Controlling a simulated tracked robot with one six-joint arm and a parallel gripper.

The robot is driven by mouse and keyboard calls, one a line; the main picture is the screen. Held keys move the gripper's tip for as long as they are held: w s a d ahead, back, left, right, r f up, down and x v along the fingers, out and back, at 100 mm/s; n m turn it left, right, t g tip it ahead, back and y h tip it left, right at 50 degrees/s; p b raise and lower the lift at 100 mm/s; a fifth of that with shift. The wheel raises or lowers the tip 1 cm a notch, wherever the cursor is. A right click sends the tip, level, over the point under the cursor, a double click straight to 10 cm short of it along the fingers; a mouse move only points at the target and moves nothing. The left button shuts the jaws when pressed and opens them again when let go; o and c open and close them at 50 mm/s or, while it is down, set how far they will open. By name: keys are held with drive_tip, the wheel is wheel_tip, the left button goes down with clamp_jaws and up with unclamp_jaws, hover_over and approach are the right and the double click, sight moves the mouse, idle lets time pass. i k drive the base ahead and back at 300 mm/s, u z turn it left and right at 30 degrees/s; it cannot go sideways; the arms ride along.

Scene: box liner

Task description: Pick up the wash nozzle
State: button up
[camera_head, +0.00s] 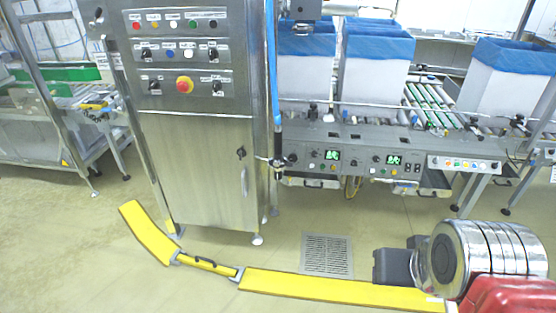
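The wash nozzle (278,162) looks like the small dark and metal fitting at the lower end of a blue hose (273,70). It hangs upright beside the right side of the steel control cabinet, at about mid-height. Its fine detail is too small to tell. The nozzle is well apart from the silver, dark grey and red parts at the lower right, which look like my own body. No gripper fingers show in this view.
The steel cabinet (200,165) stands left of the hose. A conveyor (380,145) with blue-lined boxes (375,75) is to the right. A low yellow barrier (330,289) crosses the floor in front. Floor near the drain grate (327,254) is open.

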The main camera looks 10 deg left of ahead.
sight(277, 154)
drive_tip(key=k, duration=0.65)
drive_tip(key=u, duration=0.25)
drive_tip(key=i, duration=0.35)
drive_tip(key=u, duration=0.65)
drive_tip(key=i, duration=0.6)
drive_tip(key=u, duration=0.5)
drive_tip(key=i, duration=1.65)
drive_tip(key=z, duration=0.45)
